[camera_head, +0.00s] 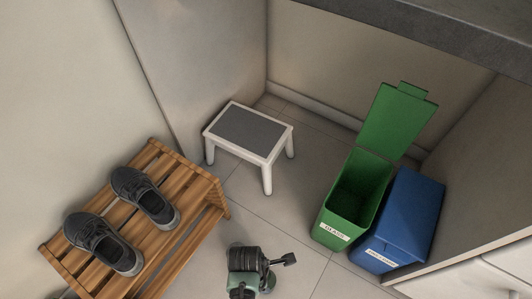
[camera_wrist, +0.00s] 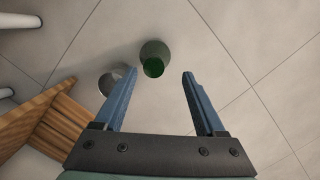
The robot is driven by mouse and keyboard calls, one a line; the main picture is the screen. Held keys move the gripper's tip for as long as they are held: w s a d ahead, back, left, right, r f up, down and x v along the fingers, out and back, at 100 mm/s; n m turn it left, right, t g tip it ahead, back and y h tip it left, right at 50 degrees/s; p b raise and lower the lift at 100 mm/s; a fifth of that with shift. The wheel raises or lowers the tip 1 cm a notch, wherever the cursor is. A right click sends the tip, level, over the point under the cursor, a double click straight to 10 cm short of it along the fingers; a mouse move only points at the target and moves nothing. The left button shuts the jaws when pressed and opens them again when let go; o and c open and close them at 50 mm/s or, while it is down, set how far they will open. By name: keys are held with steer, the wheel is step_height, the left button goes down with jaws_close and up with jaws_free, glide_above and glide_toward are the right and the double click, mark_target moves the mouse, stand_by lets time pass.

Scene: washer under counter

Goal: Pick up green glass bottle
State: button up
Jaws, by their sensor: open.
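In the wrist view a dark green glass bottle (camera_wrist: 154,52) stands on the tiled floor, seen from above. It shows just beyond my fingertips, roughly in line with the gap and nearer the left finger. My gripper (camera_wrist: 160,73) is open, its two blue fingers apart with nothing held between them. How far above the bottle it is, I cannot tell. In the head view my arm shows at the bottom, and I cannot make out the bottle there.
A greyish round object (camera_wrist: 112,80) sits left of the bottle, partly behind the left finger. A wooden rack (camera_head: 187,205) with dark shoes (camera_head: 145,195) stands left. A step stool (camera_head: 247,133) is behind. An open green bin (camera_head: 352,190) and blue bin (camera_head: 405,215) stand right.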

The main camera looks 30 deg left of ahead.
steer(key=shift+w+f+b, duration=0.2)
steer(key=shift+f+b, duration=0.55)
steer(key=shift+f, duration=0.2)
steer(key=shift+w+f+b, duration=0.15)
steer(key=shift+f+b, duration=0.65)
steer(key=shift+f, duration=0.2)
steer(key=shift+w+f+b, duration=0.2)
steer(key=shift+f+b, duration=0.55)
steer(key=shift+f, duration=0.2)
steer(key=shift+r, duration=0.1)
steer(key=shift+c, duration=0.3)
jaws_close()
